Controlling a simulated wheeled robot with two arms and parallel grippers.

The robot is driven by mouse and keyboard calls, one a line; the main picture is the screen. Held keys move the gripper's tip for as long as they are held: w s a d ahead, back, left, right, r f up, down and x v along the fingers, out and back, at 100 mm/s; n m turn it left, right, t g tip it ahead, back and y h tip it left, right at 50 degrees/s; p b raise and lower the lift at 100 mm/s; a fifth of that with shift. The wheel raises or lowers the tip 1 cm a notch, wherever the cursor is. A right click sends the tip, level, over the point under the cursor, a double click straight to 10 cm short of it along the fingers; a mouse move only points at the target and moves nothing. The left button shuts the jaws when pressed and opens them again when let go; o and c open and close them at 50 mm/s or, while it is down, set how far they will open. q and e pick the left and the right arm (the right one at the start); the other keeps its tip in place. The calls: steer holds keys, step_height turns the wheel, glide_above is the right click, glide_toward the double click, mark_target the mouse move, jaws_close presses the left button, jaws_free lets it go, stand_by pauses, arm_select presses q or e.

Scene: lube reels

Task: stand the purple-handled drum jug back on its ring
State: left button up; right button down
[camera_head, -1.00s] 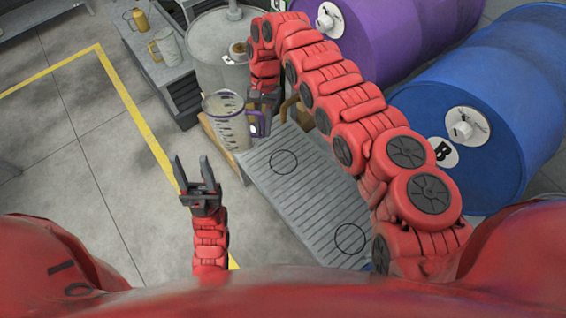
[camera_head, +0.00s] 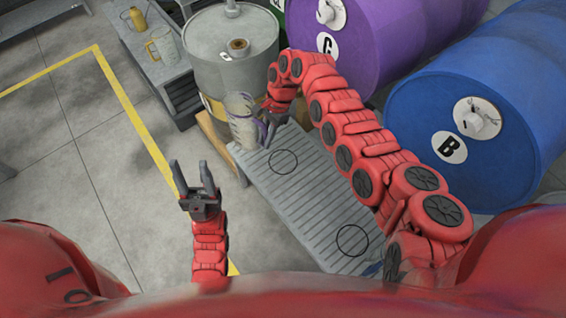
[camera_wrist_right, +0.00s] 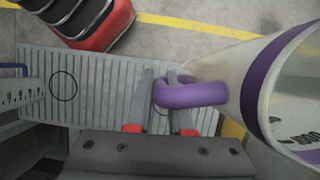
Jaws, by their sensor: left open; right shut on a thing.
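The drum jug (camera_head: 241,120) is a pale, see-through vessel with purple markings, at the left far end of a grey ribbed tray. My right gripper (camera_head: 270,128) is shut on its purple handle (camera_wrist_right: 192,95). The right wrist view shows the handle between the fingers (camera_wrist_right: 160,100) and the jug's purple-banded wall (camera_wrist_right: 255,85) to the right. Whether the jug touches anything below is unclear. The tray (camera_head: 315,200) bears two black rings, a far one (camera_head: 283,162) and a near one (camera_head: 353,240), both empty. My left gripper (camera_head: 198,178) is open and empty, left of the tray.
A grey drum (camera_head: 235,60) stands just behind the jug. Purple (camera_head: 385,35) and blue (camera_head: 480,110) drums lie to the right. A side bench (camera_head: 160,65) at upper left holds another jug (camera_head: 163,45) and a yellow can (camera_head: 138,18). The floor at left is clear.

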steer(key=s+d+f+m+t+y+b, duration=0.1)
steer(key=s+d+f+m+b, duration=0.25)
steer(key=s+d+f, duration=0.45)
steer(key=s+d+f+m+t+b, duration=0.2)
steer(key=s+d+f+m, duration=0.3)
steer(key=f, duration=0.6)
steer(key=w+a, duration=0.2)
steer(key=w, duration=0.5)
steer(key=w+a+n, duration=0.1)
steer(key=w+a, duration=0.2)
steer(key=w, duration=0.4)
steer(key=shift+a+f, duration=0.25)
steer(key=shift+f, duration=0.2)
steer(key=shift+f+b, duration=0.7)
steer(key=shift+f, duration=1.2)
steer(key=c, duration=0.8)
jaws_free()
